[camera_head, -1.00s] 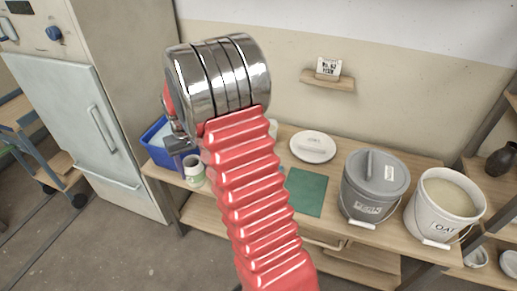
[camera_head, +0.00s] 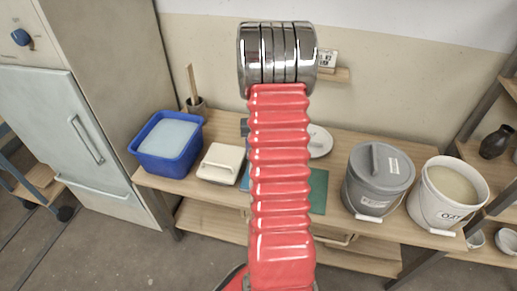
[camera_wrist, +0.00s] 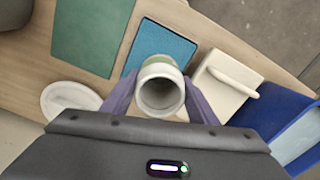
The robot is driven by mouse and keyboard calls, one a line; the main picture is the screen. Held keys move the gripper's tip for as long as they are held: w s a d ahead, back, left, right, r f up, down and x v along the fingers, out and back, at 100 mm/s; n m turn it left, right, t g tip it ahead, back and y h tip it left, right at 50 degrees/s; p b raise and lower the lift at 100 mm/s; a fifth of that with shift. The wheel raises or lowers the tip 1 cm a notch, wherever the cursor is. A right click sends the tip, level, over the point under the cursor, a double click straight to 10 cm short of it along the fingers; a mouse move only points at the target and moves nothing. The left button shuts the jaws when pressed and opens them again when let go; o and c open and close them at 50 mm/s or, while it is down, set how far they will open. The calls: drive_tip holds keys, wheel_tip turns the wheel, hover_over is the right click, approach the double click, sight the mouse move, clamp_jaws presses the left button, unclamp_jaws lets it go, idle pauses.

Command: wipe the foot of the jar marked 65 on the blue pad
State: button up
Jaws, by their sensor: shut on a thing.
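My gripper (camera_wrist: 160,97) is shut on a small pale jar (camera_wrist: 157,72) with a green band, its open mouth facing the wrist camera. No marking on the jar can be read. In the wrist view the blue pad (camera_wrist: 166,42) lies beyond the jar, whose far side overlaps the pad's edge. I cannot tell whether its foot touches the pad. In the head view my arm hides the jar and most of the pad; a sliver of the blue pad (camera_head: 246,180) shows left of the arm.
A white lidded box (camera_head: 220,164) and a blue tub (camera_head: 166,145) stand left of the pad. A green mat (camera_head: 319,190), a white round lid (camera_head: 319,141), a grey lidded bucket (camera_head: 377,180) and a white bucket (camera_head: 447,195) are to the right. A brown pot (camera_head: 197,107) stands behind.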

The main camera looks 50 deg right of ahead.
drive_tip(key=shift+s+d+f, duration=0.1)
drive_tip(key=shift+d, duration=0.2)
drive_tip(key=shift+s, duration=0.1)
drive_tip(key=shift+f, duration=2.35)
drive_tip(key=shift+f, duration=0.55)
drive_tip(key=shift+d, duration=0.2)
drive_tip(key=shift+w+d, duration=0.4)
drive_tip(key=shift+d, duration=0.35)
drive_tip(key=shift+w+d, duration=0.35)
drive_tip(key=shift+d, duration=0.4)
drive_tip(key=shift+a, duration=0.1)
drive_tip(key=shift+s+a, duration=0.5)
drive_tip(key=shift+a, duration=0.55)
drive_tip(key=shift+s+a, duration=0.45)
drive_tip(key=shift+a, duration=0.6)
drive_tip(key=shift+s+a, duration=0.5)
drive_tip(key=shift+a, duration=0.55)
